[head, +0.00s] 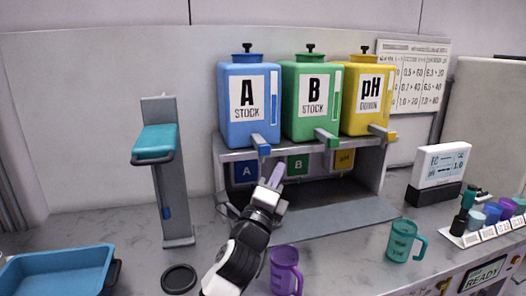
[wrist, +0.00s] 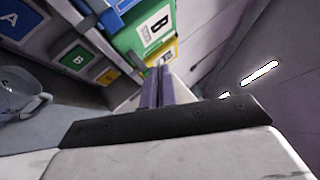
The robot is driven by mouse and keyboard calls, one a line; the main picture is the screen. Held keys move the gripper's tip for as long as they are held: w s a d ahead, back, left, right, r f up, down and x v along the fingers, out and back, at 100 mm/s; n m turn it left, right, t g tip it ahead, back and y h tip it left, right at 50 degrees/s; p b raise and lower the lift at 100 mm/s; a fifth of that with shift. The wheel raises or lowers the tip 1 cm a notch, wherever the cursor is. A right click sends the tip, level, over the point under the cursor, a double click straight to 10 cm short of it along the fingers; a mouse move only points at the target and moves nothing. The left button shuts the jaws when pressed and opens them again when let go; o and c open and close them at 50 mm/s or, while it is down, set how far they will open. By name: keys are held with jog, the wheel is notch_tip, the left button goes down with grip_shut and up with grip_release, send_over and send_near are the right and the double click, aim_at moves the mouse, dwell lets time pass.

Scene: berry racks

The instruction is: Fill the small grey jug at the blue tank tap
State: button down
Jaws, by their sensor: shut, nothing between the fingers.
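The blue tank (head: 249,105), marked A STOCK, stands left on the rack, and its blue tap (head: 261,145) juts forward. My gripper (head: 276,172) is shut and empty, with its purple-grey fingers just below and right of the tap. The shut fingers (wrist: 158,88) also show in the wrist view. A pale grey, see-through vessel with a handle, seemingly the small grey jug (wrist: 18,102), is cut by the left edge of the wrist view, below the A sign. I cannot make it out in the head view, where my arm may hide it. Its fill level cannot be told.
Green tank B (head: 305,100) and yellow pH tank (head: 369,100) stand beside it. A purple jug (head: 285,272) and a teal jug (head: 405,240) stand in front. A blue tray (head: 58,268) and a teal-topped stand (head: 160,185) are left.

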jog(key=p, duration=0.2)
send_near(269, 148)
jog(key=w+d+r, duration=0.3)
jog(key=shift+w+a, duration=0.15)
jog(key=shift+w, duration=0.2)
jog(key=shift+w, duration=0.15)
dwell(1.7)
jog(key=shift+w+a+b, duration=0.15)
jog(key=shift+w+b, duration=0.1)
jog(key=shift+b, duration=0.05)
jog(key=shift+w+a, duration=0.15)
jog(key=shift+w, duration=0.4)
dwell(1.7)
jog(key=shift+s, duration=0.1)
jog(key=shift+s+d+b, duration=0.3)
jog(key=shift+s+b, duration=0.25)
jog(key=shift+s, duration=0.3)
